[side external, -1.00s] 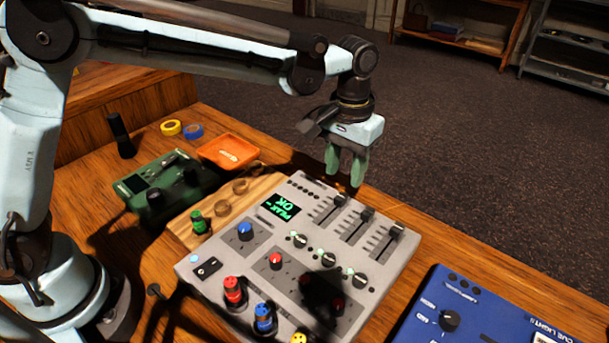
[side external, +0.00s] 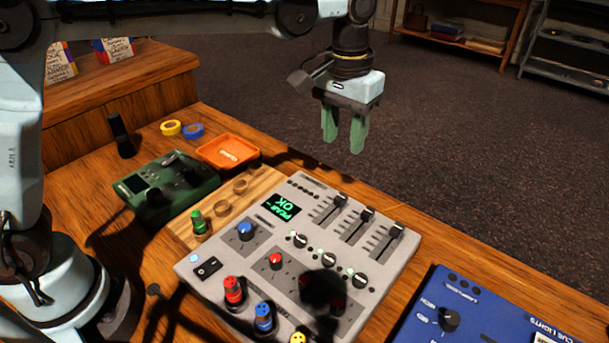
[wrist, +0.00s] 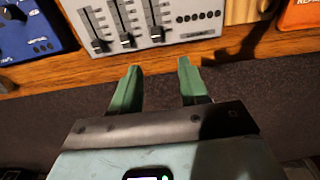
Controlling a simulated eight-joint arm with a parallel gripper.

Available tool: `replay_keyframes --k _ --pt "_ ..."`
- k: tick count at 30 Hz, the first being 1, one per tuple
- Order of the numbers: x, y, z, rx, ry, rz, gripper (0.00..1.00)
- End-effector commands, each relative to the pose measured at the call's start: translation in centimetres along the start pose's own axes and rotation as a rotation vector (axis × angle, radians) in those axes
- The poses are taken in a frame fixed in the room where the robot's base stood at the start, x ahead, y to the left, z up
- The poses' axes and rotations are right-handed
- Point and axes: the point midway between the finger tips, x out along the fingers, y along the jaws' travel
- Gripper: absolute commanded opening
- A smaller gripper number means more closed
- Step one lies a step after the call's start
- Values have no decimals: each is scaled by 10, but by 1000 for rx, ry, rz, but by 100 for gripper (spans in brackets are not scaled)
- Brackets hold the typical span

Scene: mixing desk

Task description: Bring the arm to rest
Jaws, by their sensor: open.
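My gripper (side external: 342,133) is open and empty, with its two green fingers apart and pointing down. It is raised in the air above the back edge of the desk, behind the grey mixer (side external: 385,272), and touches nothing. In the wrist view my gripper (wrist: 160,78) shows nothing between its fingers, with the mixer (wrist: 172,36) and its faders beyond the tips. The mixer's screen reads "PEAK – OK". My arm reaches across the top of the side view, and part of it is cut off by the frame.
A blue cue lights box (side external: 475,310) is at the right. A green device (side external: 165,188), an orange tray (side external: 228,151), and yellow (side external: 171,127) and blue (side external: 193,131) tape rolls are at the left. The wooden desk (side external: 130,250) has a dark carpet behind it.

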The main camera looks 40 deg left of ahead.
Motion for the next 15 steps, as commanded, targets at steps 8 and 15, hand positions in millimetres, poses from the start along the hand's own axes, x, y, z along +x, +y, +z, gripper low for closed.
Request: replay_keyframes --k 8,15 --pt "-19 -55 32 -5 150 38 45" --pt "-20 -100 71 -4 304 49 45"
